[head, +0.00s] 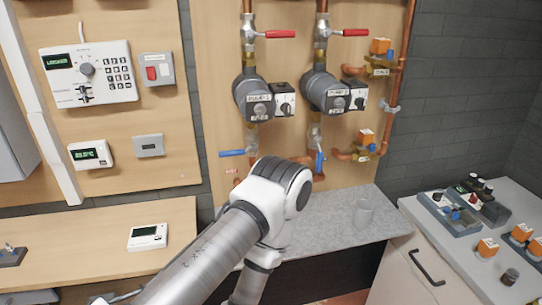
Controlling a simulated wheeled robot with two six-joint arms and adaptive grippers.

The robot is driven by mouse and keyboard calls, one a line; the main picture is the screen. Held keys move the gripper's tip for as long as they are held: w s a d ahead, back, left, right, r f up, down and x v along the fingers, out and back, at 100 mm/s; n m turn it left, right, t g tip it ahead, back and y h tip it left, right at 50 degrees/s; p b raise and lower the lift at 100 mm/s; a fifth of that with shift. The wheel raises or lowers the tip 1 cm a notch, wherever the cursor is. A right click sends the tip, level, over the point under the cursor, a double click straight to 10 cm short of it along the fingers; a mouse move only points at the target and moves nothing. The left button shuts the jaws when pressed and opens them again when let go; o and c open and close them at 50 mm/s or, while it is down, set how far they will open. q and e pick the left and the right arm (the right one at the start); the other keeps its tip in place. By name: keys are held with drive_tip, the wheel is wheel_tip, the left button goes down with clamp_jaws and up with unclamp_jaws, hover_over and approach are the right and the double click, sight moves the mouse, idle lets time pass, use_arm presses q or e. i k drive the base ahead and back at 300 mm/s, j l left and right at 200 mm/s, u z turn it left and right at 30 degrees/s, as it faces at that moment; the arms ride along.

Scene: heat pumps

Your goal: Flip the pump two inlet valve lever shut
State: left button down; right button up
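Two grey pumps hang side by side on the wooden wall panel. The right one, pump two by its label (338,104), has a red lever (355,32) above it, level and pointing right. Below it a blue lever (320,162) points down along the pipe. The left pump (257,108) has a red lever (281,34) above, level, and a blue lever (231,153) below, pointing left. Which lever is the inlet one cannot be read. One of my arms rises from the bottom in front of the panel, below the left pump. Neither gripper is in view.
A grey worktop (335,222) with a clear cup (363,214) lies under the pumps. Copper pipe (404,50) runs right of pump two. A wooden desk (90,240) and wall controllers are left.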

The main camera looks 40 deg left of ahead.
sight(318, 138)
drive_tip(key=u, duration=0.8)
